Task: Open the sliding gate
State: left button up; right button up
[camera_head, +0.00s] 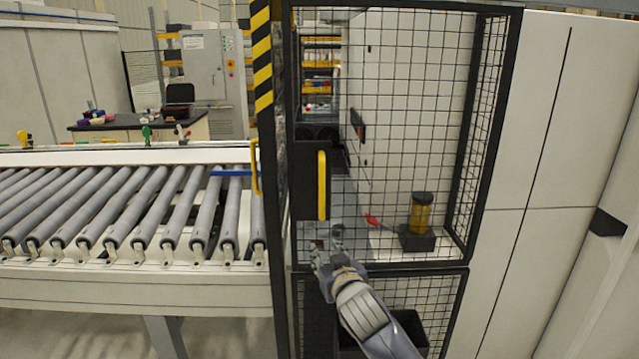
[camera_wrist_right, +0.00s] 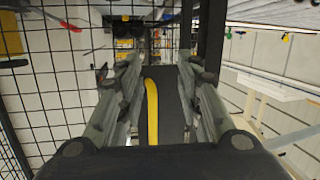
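The sliding gate (camera_head: 400,120) is a black-framed wire mesh panel in the middle of the head view. A yellow upright handle (camera_head: 322,185) sits on a black plate at its left side. My right gripper (camera_head: 327,248) is below the handle and apart from it. In the right wrist view the handle (camera_wrist_right: 152,112) shows between the two open fingers of this gripper (camera_wrist_right: 155,75), with nothing held. A second yellow handle (camera_head: 255,167) is on the striped post's left side. My left gripper is not in view.
A roller conveyor (camera_head: 130,205) runs along the left up to the post (camera_head: 262,60). White cabinet panels (camera_head: 540,150) stand at the right. Behind the mesh are a yellow canister (camera_head: 421,213) and a red-tipped item (camera_head: 372,219).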

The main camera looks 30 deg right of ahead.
jog(key=m+t+h, duration=0.1)
jog(key=t, duration=0.1)
send_near(323, 190)
jog(key=p+x, duration=0.3)
jog(key=x, duration=0.7)
jog(key=shift+w+d+p, duration=0.1)
jog(key=shift+w+p, duration=0.25)
jog(key=shift+p, duration=0.05)
grip_shut()
